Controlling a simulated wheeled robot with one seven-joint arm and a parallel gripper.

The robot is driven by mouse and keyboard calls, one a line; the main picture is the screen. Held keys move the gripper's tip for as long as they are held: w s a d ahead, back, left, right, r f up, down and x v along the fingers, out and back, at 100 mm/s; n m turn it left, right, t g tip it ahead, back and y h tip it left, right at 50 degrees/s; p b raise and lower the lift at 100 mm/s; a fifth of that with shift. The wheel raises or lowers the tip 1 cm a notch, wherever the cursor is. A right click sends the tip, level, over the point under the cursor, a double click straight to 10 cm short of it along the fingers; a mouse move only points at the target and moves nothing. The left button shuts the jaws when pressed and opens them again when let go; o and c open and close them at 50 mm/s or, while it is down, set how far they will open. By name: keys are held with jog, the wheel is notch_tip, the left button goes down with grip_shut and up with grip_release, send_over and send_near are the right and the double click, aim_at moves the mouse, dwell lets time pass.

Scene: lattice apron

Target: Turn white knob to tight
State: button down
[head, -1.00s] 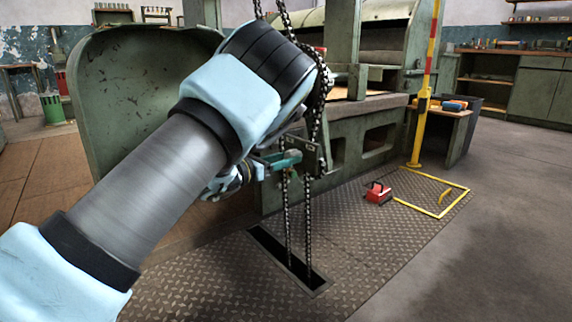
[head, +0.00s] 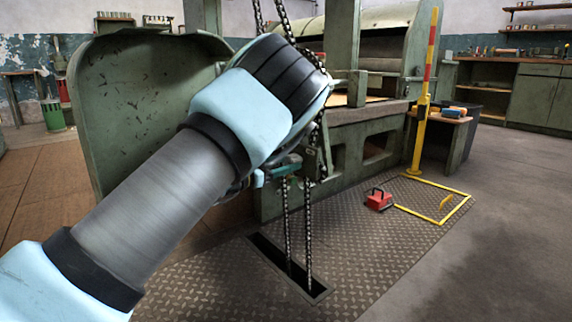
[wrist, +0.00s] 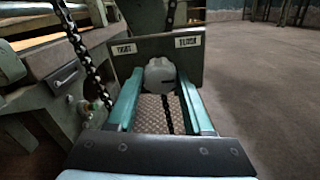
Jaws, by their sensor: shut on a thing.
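The white knob (wrist: 159,76) sits on a dark green plate (wrist: 220,57) in the wrist view. A label reading TIGHT (wrist: 124,49) is on the plate to the knob's upper left, and a second label (wrist: 187,41), which seems to read SLACK, is to its upper right. My gripper (wrist: 160,80) has its two teal fingers on either side of the knob and is shut on it. In the head view my gripper (head: 287,166) shows only in part beside the chains, and my arm hides the knob.
Chains (head: 308,235) hang down into a floor slot (head: 290,270) close to my gripper. The green machine (head: 375,145) stands behind. A red box (head: 378,200) and a yellow floor frame (head: 437,219) lie to the right. Open concrete floor lies at far right.

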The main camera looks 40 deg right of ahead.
jog(key=shift+c, duration=1.5)
grip_release()
jog(key=a+p, duration=0.3)
jog(key=a, duration=0.8)
jog(key=shift+w+p, duration=0.3)
jog(key=shift+p, duration=0.1)
jog(key=shift+d, duration=0.1)
